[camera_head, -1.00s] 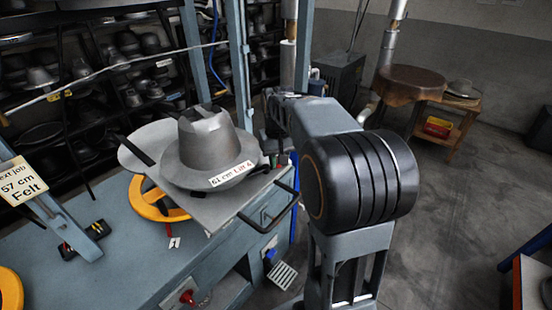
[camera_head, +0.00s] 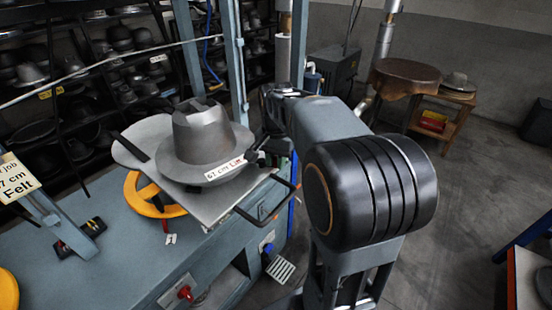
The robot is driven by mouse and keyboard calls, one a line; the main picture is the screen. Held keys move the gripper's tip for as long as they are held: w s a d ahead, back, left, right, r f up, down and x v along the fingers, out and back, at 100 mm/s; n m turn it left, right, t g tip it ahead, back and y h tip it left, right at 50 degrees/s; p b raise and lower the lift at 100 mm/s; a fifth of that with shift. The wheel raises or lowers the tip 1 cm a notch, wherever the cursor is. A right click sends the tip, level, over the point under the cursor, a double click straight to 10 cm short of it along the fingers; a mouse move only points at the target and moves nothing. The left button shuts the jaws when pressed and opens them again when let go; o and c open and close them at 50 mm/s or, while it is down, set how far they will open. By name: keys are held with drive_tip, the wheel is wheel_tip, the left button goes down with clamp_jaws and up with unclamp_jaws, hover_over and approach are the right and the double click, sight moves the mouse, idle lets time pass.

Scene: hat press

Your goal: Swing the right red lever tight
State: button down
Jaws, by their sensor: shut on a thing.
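My gripper (camera_head: 257,152) is small and dark in the head view, at the right edge of the metal plate under the grey hat form (camera_head: 203,142). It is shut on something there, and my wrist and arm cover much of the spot. The right red lever cannot be made out clearly; only a small red patch shows by the end of the white label (camera_head: 224,169), close to the fingers. Another small red piece (camera_head: 165,226) with a white tag hangs below the plate (camera_head: 217,207), beside the yellow wheel (camera_head: 147,205).
A black bar handle (camera_head: 270,214) juts from the plate's front right. The blue bench (camera_head: 120,262) has a red button (camera_head: 184,292). Blue uprights (camera_head: 237,60) stand behind. Floor between is clear.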

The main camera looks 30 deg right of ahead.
idle(0.4)
drive_tip(key=c, duration=1.3)
unclamp_jaws()
drive_tip(key=shift+s, duration=0.1)
drive_tip(key=shift+r, duration=0.1)
wheel_tip(320, 180, up, 14)
drive_tip(key=shift+f, duration=0.15)
